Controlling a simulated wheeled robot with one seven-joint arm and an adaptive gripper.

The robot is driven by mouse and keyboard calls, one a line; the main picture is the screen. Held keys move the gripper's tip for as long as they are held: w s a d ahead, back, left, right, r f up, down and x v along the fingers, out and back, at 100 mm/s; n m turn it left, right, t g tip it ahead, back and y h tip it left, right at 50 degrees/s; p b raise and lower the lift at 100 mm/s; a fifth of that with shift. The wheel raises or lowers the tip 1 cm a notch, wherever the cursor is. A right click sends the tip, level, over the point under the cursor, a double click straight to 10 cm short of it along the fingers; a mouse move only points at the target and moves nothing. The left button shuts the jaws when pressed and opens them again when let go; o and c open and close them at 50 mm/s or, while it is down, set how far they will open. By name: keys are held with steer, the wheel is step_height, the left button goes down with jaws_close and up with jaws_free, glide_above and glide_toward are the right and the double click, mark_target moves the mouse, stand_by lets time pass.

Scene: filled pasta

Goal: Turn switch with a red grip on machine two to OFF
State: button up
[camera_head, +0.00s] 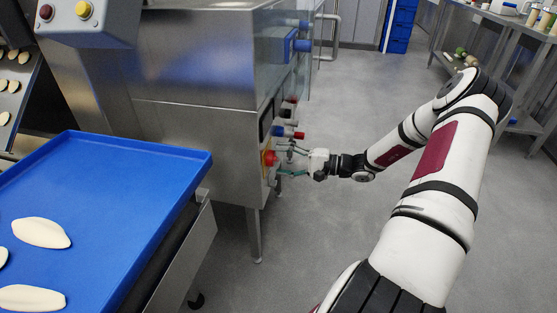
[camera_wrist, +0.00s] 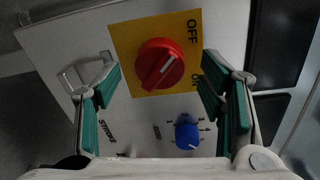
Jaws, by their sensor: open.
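The switch with the red grip (camera_wrist: 160,65) sits on a yellow plate (camera_wrist: 125,37) on the machine's panel. The plate is lettered OFF at its upper right and ON lower down on the right.
A blue knob (camera_wrist: 187,134) sits below the switch, and a metal handle (camera_wrist: 85,73) lies to its left. More red and blue controls (camera_head: 287,131) project from the machine (camera_head: 190,140). A blue tray (camera_head: 130,185) with pasta stands at left.

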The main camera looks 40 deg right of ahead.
steer(key=v, duration=1)
steer(key=shift+s, duration=0.1)
